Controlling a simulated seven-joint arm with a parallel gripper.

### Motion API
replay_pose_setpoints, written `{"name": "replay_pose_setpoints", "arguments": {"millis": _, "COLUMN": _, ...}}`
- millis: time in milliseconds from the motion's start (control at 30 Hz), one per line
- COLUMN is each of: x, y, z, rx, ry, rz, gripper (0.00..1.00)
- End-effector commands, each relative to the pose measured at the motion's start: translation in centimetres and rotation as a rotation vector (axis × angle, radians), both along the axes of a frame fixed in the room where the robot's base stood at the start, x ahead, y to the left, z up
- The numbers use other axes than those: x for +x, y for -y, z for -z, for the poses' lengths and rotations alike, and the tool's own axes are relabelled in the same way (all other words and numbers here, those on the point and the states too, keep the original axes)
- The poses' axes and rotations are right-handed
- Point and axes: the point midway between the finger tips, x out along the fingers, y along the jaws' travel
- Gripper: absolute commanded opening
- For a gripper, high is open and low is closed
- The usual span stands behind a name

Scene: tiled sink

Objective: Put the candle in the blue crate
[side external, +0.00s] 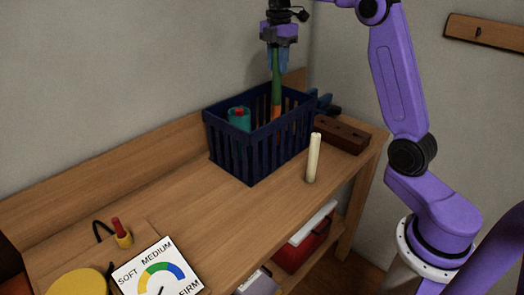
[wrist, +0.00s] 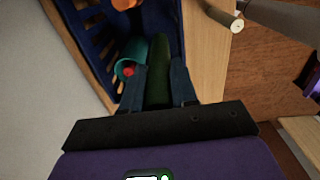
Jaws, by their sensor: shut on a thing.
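The candle (side external: 313,158) is a cream cylinder standing upright on the wooden bench, just right of the blue crate (side external: 232,153). In the wrist view the candle (wrist: 222,14) is at the upper right, outside the crate (wrist: 86,50). My gripper (side external: 277,68) is above the back right part of the crate, apart from the candle. It is shut on a long green thing (side external: 276,90) that points down into the crate. The green thing also shows between the fingers in the wrist view (wrist: 160,75). Its lower end is partly hidden by the crate wall.
A teal cup (side external: 239,119) with something red inside is in the crate. An orange thing (wrist: 124,4) also shows there. A brown block (side external: 341,135) lies behind the candle. A dial sign (side external: 157,270) is at the front left. The bench between is clear.

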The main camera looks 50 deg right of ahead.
Motion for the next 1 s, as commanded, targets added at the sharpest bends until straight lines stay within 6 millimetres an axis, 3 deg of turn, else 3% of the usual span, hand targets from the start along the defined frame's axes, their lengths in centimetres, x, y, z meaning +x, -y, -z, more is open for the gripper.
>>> {"name": "replay_pose_setpoints", "arguments": {"millis": 400, "x": -0.1, "y": 0.0, "z": 8.3, "rx": 0.001, "ry": -0.006, "rz": 0.0, "gripper": 0.0}}
{"name": "replay_pose_setpoints", "arguments": {"millis": 800, "x": -0.1, "y": 0.0, "z": 14.5, "rx": 0.001, "ry": -0.006, "rz": 0.0, "gripper": 0.0}}
{"name": "replay_pose_setpoints", "arguments": {"millis": 1000, "x": -0.1, "y": 0.0, "z": 16.3, "rx": 0.0, "ry": -0.003, "rz": 0.0, "gripper": 0.0}}
